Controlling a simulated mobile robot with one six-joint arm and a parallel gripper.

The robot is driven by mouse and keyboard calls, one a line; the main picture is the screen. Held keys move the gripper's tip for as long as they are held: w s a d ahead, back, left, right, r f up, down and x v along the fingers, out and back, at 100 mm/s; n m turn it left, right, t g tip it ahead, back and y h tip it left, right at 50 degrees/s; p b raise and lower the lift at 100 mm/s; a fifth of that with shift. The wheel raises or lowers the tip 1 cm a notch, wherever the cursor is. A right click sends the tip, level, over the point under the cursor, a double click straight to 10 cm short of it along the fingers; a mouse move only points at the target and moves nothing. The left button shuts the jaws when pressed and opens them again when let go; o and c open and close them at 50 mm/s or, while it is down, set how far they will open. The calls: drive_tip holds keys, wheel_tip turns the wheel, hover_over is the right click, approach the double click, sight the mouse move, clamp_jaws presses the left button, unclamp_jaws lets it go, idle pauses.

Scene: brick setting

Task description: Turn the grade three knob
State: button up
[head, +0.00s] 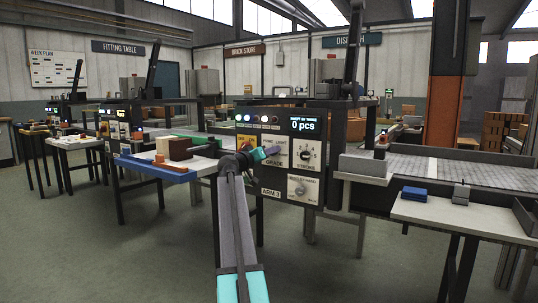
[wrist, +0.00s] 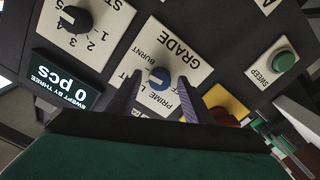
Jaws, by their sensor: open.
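The grade knob (wrist: 158,77) is a blue dial with a white pointer mark, on a cream plate (wrist: 175,42) lettered GRADE, PRIME, LIGHT and BURNT. My gripper (wrist: 160,76) is open, with one finger on each side of the knob in the wrist view. I cannot tell whether the fingers touch it. In the head view my gripper (head: 268,153) is in front of the panel marked ARM 3 (head: 272,193), and it hides the knob there.
A black numbered dial (head: 306,154) sits to the right of the grade plate, below a display (head: 305,126) reading 0 pcs. A table with bricks (head: 178,149) stands left.

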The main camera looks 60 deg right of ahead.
drive_tip(key=a+p, duration=0.3)
drive_tip(key=a, duration=1)
drive_tip(key=shift+a+p, duration=0.35)
drive_tip(key=shift+p, duration=0.05)
drive_tip(key=shift+w+r, duration=0.1)
